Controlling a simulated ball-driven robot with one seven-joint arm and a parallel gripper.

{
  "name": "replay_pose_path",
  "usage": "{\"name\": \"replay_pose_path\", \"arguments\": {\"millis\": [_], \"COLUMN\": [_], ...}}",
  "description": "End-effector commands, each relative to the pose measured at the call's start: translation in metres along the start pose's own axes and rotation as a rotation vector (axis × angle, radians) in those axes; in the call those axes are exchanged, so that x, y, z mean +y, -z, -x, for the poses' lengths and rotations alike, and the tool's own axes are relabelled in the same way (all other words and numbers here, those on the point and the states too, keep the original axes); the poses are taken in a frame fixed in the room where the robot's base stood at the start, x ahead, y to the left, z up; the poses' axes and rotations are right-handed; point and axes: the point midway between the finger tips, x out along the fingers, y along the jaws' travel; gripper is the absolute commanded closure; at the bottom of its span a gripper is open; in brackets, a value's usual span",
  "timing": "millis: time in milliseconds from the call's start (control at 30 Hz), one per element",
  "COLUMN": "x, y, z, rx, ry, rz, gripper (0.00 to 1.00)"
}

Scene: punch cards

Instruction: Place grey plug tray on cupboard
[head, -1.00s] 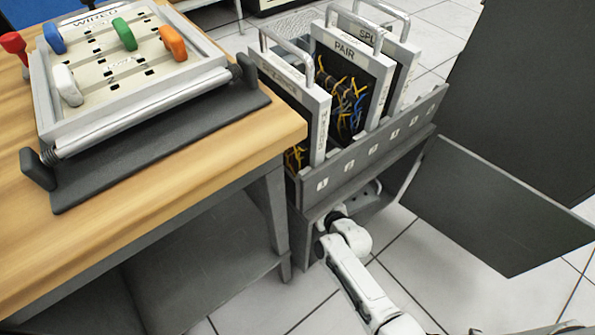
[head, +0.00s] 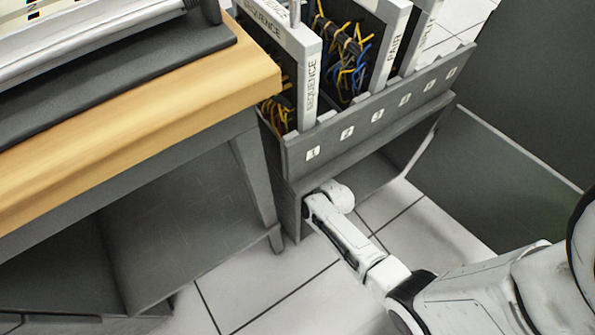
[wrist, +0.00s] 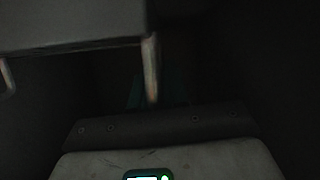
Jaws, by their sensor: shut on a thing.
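A grey cupboard (head: 291,212) stands under the slotted rack, its front open. My arm reaches into it, so my gripper is hidden in the head view. In the dark wrist view my gripper's body (wrist: 160,130) fills the bottom, with a small lit display. A grey box-like thing (wrist: 65,25), which looks like the grey plug tray, sits at upper left, with pale metal rods like handle ends hanging below it. My gripper is shut on it, though the fingertips and exact contact are too dark to see.
The cupboard's open door (head: 480,185) extends to the right of my arm. A rack (head: 365,125) with numbered slots holds wired panels above. A wooden-topped table (head: 130,130) is close on the left. Tiled floor (head: 270,290) is clear between table and arm.

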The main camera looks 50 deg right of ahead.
Motion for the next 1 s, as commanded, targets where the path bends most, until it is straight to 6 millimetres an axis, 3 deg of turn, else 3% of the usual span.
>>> {"name": "replay_pose_path", "arguments": {"millis": [433, 700, 733, 1000], "x": [-0.003, -0.003, -0.003, -0.003], "y": [-0.037, -0.038, -0.040, -0.040], "z": [-0.017, -0.017, -0.017, -0.017], "rx": [0.005, 0.004, 0.001, 0.001], "ry": [0.000, -0.001, 0.000, 0.000], "rz": [0.004, 0.002, 0.000, 0.001], "gripper": [1.00, 1.00, 0.85, 0.60]}}
